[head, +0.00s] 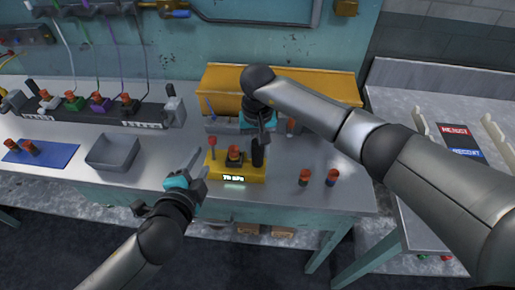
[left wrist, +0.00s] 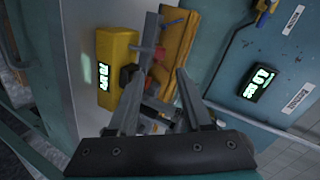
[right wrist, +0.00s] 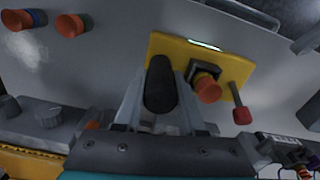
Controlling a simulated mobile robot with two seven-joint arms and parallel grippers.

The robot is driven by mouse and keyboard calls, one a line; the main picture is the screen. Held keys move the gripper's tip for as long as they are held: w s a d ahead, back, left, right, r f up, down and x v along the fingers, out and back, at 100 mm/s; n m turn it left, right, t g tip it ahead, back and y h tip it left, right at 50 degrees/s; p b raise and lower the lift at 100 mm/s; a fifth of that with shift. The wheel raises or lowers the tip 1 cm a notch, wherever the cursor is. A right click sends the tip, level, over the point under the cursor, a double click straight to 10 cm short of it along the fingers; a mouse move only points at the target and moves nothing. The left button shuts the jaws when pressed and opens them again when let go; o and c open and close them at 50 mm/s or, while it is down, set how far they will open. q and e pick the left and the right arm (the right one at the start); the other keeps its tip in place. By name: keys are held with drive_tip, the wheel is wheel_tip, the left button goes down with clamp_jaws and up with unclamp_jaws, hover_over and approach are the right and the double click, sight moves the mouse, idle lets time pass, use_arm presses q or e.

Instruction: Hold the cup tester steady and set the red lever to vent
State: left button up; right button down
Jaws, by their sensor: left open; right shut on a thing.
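The yellow cup tester (head: 222,171) stands on the bench, with a lit display on its front edge. An orange-red cup (head: 234,152) sits at its middle, and the red lever (head: 212,143) stands up at its left end. The black handle (head: 257,154) rises at its right end. My right gripper (right wrist: 162,80) is shut on this black handle (right wrist: 160,92). The lever's red knob (right wrist: 242,115) shows free in the right wrist view. My left gripper (head: 200,160) is open and empty just left of the tester, near the lever and apart from it. The tester (left wrist: 112,62) also shows in the left wrist view.
Two red-topped parts (head: 304,177) stand right of the tester. A grey bin (head: 112,152) and a blue mat (head: 40,152) lie to the left. A yellow-orange case (head: 222,82) stands behind. The bench is clear between bin and tester.

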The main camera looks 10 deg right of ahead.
idle(0.7)
